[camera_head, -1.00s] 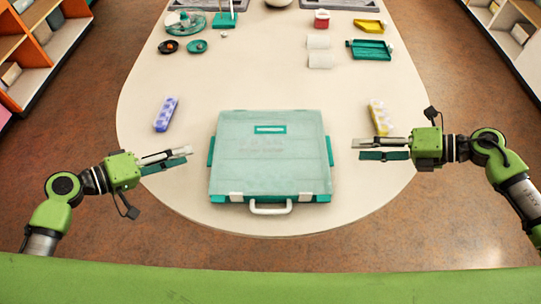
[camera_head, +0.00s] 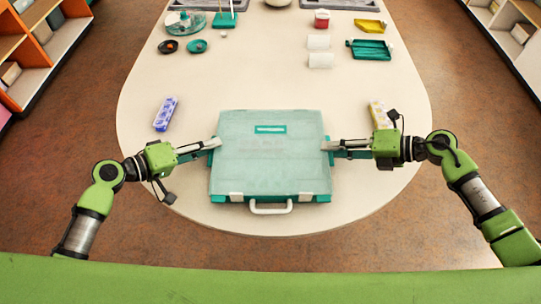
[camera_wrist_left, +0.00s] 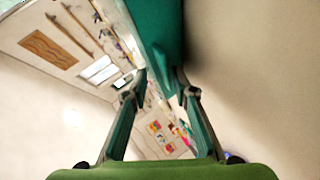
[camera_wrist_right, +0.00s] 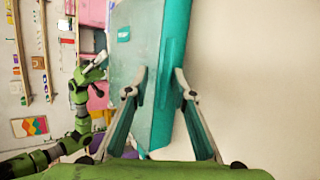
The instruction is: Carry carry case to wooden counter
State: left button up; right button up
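The carry case (camera_head: 268,165) is a flat teal box with a pale translucent lid, lying on the pale table with its white handle (camera_head: 270,208) toward me. My left gripper (camera_head: 214,146) is at its left side tab and my right gripper (camera_head: 328,148) at its right side tab. In the left wrist view, the open fingers (camera_wrist_left: 159,80) have the case's teal side (camera_wrist_left: 158,30) between or just beyond their tips. In the right wrist view, the open fingers (camera_wrist_right: 160,80) straddle the case's edge (camera_wrist_right: 172,40). Contact is not clear. I cannot identify a wooden counter.
The pale table (camera_head: 240,85) has free room beyond the case. A blue bead strip (camera_head: 166,114) and a yellow-and-white one (camera_head: 379,114) lie at either side. White cylinders (camera_head: 320,60), a green tray (camera_head: 369,50) and small dishes stand farther back. Shelves (camera_head: 45,45) flank the room.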

pick_arm(q)
jog(key=shift+s+f, duration=0.1)
grip_shut()
pick_arm(e)
grip_shut()
jog(key=shift+f, duration=0.1)
